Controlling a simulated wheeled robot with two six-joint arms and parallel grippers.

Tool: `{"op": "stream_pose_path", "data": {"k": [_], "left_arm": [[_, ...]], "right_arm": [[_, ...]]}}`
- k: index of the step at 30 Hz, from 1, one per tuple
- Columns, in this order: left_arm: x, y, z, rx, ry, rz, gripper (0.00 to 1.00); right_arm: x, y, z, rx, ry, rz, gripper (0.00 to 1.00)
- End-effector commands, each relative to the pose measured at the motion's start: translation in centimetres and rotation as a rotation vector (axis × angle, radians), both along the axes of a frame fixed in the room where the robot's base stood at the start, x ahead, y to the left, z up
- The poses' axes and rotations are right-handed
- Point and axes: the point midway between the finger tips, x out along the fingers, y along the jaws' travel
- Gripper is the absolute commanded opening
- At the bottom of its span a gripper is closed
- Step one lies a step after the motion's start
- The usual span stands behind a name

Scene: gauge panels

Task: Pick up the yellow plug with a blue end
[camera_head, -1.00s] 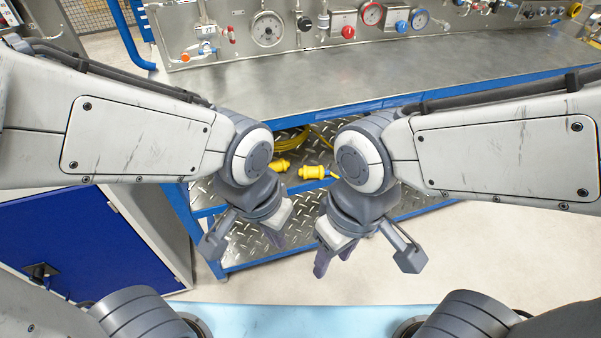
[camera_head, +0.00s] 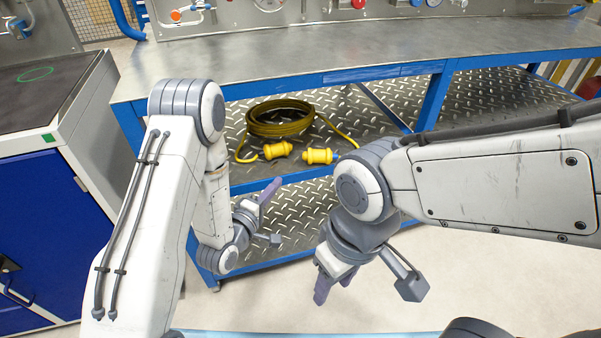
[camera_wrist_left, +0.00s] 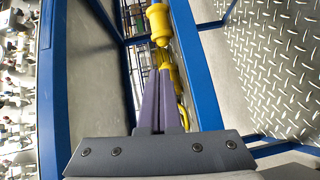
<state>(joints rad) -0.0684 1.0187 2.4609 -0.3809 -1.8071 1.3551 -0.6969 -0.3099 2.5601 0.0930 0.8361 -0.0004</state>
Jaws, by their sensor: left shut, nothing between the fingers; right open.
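Two yellow plugs lie on the middle shelf under the bench, in front of a coiled yellow cable. The right-hand yellow plug (camera_head: 318,156) shows a small bluish end on its right side, close to my right arm. The other yellow plug (camera_head: 277,150) lies to its left, on the cable's end. My left gripper (camera_head: 273,186) is shut and empty, below and in front of the plugs, apart from them. In the left wrist view its purple fingers (camera_wrist_left: 160,95) point toward two yellow bodies; no blue end is clear there. My right gripper (camera_head: 322,285) is open and hangs empty below the shelf.
The coiled yellow cable (camera_head: 280,118) lies behind the plugs. The blue shelf edge (camera_head: 255,187) runs between my left gripper and the plugs, and the bench top (camera_head: 300,58) is above. A blue cabinet (camera_head: 50,220) stands left. Free floor (camera_head: 500,245) shows at right.

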Motion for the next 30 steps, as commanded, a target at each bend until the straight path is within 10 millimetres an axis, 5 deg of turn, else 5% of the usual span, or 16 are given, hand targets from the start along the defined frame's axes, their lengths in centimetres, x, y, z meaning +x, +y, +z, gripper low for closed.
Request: {"op": "stream_pose_path", "data": {"k": [8, 22, 30], "left_arm": [[0.5, 0.8, -0.5, -0.119, -0.037, 0.029, 0.0], [9.0, -3.0, -0.4, -0.117, -0.038, 0.029, 0.0], [10.0, -6.2, -0.5, -0.117, -0.034, 0.029, 0.0]], "right_arm": [[0.0, 0.0, -0.8, 0.0, 0.0, 0.0, 0.5], [0.0, 0.0, -1.3, 0.001, -0.001, 0.0, 0.5], [0.0, 0.0, -1.6, 0.0, 0.0, 0.0, 0.5]]}}
